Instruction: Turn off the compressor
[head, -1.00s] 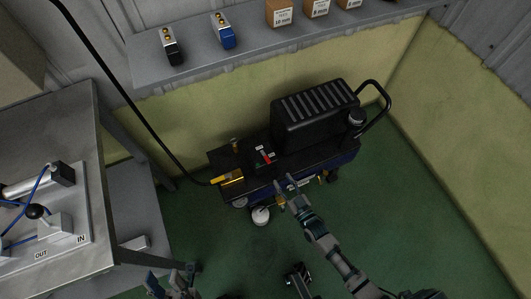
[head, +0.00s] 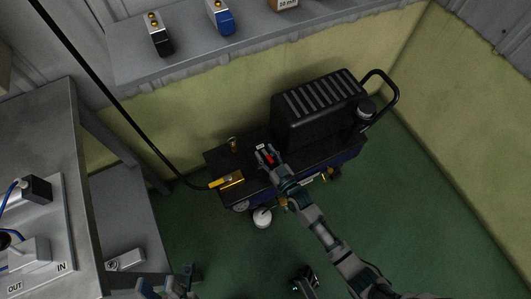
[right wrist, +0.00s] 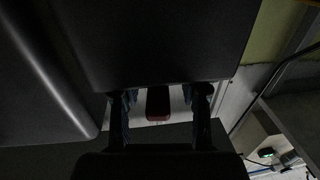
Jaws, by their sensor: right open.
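The compressor (head: 318,112) is a black unit with a ribbed top on a dark blue wheeled base. Its red switch (head: 268,158) sits on a small panel on the deck, left of the black housing. My right gripper (head: 266,153) is open, with its fingertips over the panel, one on each side of the red switch. In the right wrist view the red switch (right wrist: 158,103) shows between the two fingers, in front of a pale plate; contact cannot be told. My left gripper (head: 167,280) is low at the bottom edge, partly cut off.
A black hose runs from upper left to the brass fitting (head: 227,181) on the compressor's left end. A grey shelf (head: 185,58) with small fittings hangs on the wall above. A metal workbench (head: 45,130) stands at left. Green floor (head: 420,220) is clear at right.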

